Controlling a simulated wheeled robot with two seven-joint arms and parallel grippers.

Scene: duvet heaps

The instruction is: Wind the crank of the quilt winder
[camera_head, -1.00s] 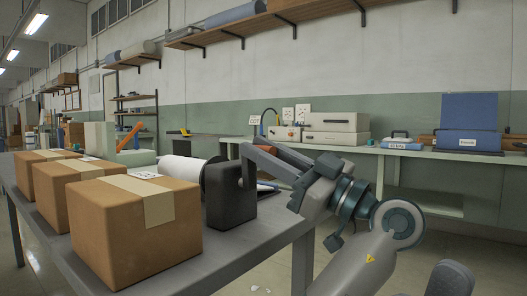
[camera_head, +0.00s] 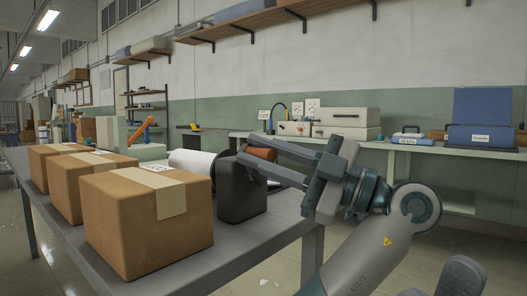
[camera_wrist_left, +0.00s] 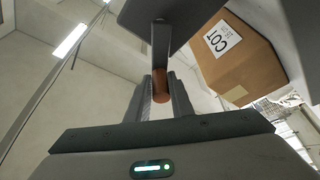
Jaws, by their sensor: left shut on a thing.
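The quilt winder stands on the grey table, with a white roll (camera_head: 192,163) and a dark housing block (camera_head: 240,190) at its near end. The crank's reddish-brown handle (camera_head: 263,154) shows at the top right of the block. My left gripper (camera_head: 247,148) is shut around this handle. In the left wrist view, the handle's round end (camera_wrist_left: 161,88) sits between the fingers (camera_wrist_left: 160,98), and the grey crank arm (camera_wrist_left: 161,45) runs up from it to the dark housing. The far part of the roll is hidden behind the boxes and block. My right gripper is not in view.
Three taped cardboard boxes (camera_head: 145,225) stand in a row on the table (camera_head: 245,240), left of the winder. A wall bench (camera_head: 400,148) with cases runs along the back right. Open floor lies right of the table.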

